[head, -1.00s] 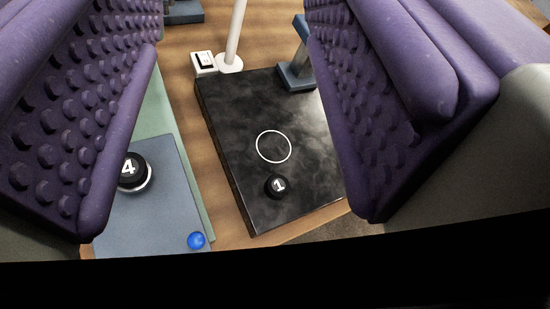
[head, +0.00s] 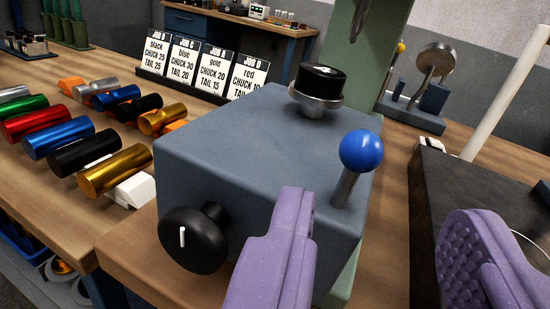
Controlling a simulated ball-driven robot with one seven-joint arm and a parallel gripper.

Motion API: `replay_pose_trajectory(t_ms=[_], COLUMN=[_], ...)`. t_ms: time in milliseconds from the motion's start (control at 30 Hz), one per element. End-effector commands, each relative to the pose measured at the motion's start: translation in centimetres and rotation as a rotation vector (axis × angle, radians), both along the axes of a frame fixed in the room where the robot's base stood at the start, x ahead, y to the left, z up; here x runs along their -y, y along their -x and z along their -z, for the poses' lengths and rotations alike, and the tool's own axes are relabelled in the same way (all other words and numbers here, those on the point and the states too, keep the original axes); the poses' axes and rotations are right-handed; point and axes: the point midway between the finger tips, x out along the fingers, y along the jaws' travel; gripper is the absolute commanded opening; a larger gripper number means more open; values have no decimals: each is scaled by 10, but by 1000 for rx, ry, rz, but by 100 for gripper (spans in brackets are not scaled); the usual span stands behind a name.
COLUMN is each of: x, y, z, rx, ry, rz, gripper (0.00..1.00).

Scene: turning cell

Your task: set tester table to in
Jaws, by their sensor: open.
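No part in view is labelled tester table, and I cannot tell which one it is. A blue-grey box (head: 240,150) fills the middle of the head view. It has a blue ball lever (head: 361,152), a black-capped dial (head: 318,84) on top and a black knob (head: 194,240) with a white mark on its front. A black slab (head: 440,195) with a white post (head: 508,95) stands to the right, partly cut off. My gripper (head: 380,205) is open, with nothing seen between its purple fingers. The left finger overlaps the box's front in the picture; contact is unclear.
Several coloured cylinders (head: 82,151) lie on the wooden bench at left. Job cards (head: 205,62) stand behind them. A green column (head: 375,45) rises behind the box. A blue-grey device with a metal disc (head: 436,58) stands at the back right.

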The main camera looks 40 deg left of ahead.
Motion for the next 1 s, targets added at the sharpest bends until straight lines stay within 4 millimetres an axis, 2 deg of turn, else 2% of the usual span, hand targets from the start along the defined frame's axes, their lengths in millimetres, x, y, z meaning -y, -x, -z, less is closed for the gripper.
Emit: replay_pose_trajectory(t_ms=[67,333,500,800,833,867,1000], x=[-4,-27,-37,-39,-39,-39,-39], y=[-2,-42,-60,-64,-64,-64,-64], z=[0,2,1,0,0,0,0], rx=[4,5,3,3,3,3,3], ry=[-13,-12,-12,-12,-12,-12,-12], rz=[-7,-7,-6,-5,-5,-5,-5], gripper=[45,45,45,45,43,36,4])
